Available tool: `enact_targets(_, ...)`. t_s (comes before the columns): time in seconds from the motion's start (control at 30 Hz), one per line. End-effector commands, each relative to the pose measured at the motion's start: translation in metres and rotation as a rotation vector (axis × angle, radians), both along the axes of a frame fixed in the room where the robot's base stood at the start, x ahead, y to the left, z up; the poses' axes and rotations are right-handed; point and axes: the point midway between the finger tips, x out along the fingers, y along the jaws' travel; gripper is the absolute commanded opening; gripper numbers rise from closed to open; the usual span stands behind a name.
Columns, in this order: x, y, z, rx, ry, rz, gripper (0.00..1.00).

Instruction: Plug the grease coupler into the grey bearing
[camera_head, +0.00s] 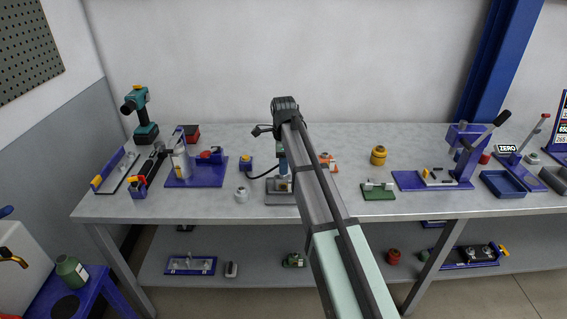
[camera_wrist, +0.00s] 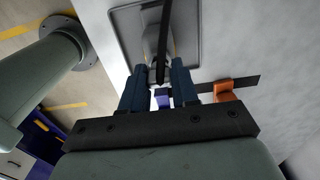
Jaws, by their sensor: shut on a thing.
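My gripper (camera_head: 283,166) points down over the back middle of the bench. Its two dark blue fingers also show in the wrist view (camera_wrist: 158,88), shut on the grease coupler, a small part with a blue-violet body (camera_wrist: 162,98) and a black hose. The grey bearing (camera_head: 280,185) stands on a grey plate directly below the fingers. In the wrist view the bearing (camera_wrist: 152,42) is partly hidden behind the hose and fingers. The coupler's tip is hidden, so I cannot tell whether it touches the bearing.
The black hose (camera_head: 262,175) runs left to a blue block (camera_head: 245,163). A white round part (camera_head: 241,194) stands left of the bearing. An orange part (camera_head: 328,161) is close on the right, and a green-based fixture (camera_head: 377,190) lies further right. Bare bench lies between them.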

Motion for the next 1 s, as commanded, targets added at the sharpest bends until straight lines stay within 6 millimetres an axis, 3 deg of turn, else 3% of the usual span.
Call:
enact_targets(0.33,-0.0001,0.0,-0.0074,0.0,0.0,0.0,0.0)
enact_targets(0.37,0.0,0.0,-0.0071,0.0,0.0,0.0,0.32)
enact_targets(0.63,0.0,0.0,-0.0068,0.0,0.0,0.0,0.58)
enact_targets(1.0,0.0003,0.0,-0.0014,0.0,0.0,0.0,0.59)
